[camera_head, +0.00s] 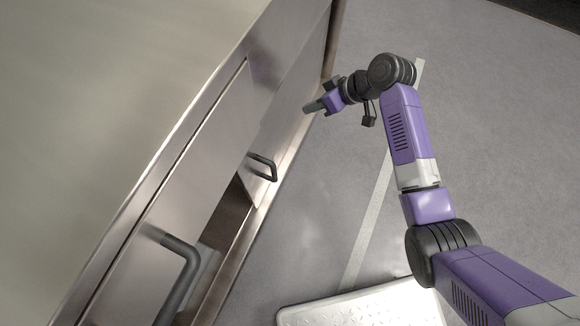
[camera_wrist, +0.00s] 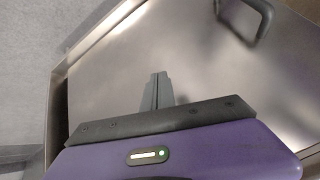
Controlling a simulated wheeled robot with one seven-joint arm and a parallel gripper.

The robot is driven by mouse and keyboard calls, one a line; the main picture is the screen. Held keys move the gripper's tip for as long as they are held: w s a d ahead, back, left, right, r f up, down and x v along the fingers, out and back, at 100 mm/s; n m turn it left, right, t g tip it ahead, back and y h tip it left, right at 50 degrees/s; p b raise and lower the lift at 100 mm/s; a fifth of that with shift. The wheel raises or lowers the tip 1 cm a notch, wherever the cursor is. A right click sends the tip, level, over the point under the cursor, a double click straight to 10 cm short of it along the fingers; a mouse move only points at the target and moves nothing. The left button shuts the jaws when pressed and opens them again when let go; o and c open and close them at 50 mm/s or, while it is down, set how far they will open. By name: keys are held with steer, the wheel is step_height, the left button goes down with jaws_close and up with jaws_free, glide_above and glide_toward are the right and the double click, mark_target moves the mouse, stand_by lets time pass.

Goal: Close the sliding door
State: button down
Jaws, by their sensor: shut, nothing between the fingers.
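A steel cabinet front with sliding door panels runs diagonally along the left of the head view. The far door panel (camera_head: 292,98) carries a dark bar handle (camera_head: 264,168) near its lower-left end; both panel (camera_wrist: 215,75) and handle (camera_wrist: 248,18) also show in the wrist view. A nearer panel (camera_head: 190,165) has a second dark handle (camera_head: 180,270). A dark gap (camera_head: 228,207) shows between the two handles. My gripper (camera_head: 308,108) is shut and empty, close to the far panel, beyond its handle. Its fingertips also show in the wrist view (camera_wrist: 158,80); contact with the panel cannot be told.
The cabinet's flat top (camera_head: 110,90) fills the upper left. A raised rim (camera_wrist: 100,35) edges the cabinet end in the wrist view. Grey floor (camera_head: 500,130) with a pale stripe (camera_head: 370,215) is open to the right. A light textured plate (camera_head: 360,308) lies at the bottom.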

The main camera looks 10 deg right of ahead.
steer(key=s+a+f+n+g+y, duration=0.1)
steer(key=s+f+n+g, duration=0.15)
steer(key=s+g, duration=0.45)
steer(key=s+a+f+t+b, duration=0.2)
steer(key=s+a+f+b, duration=0.2)
steer(key=a+f, duration=0.3)
steer(key=shift+s+a+f, duration=0.3)
steer(key=shift+a+f, duration=0.05)
steer(key=shift+a, duration=0.8)
steer(key=shift+n, duration=0.25)
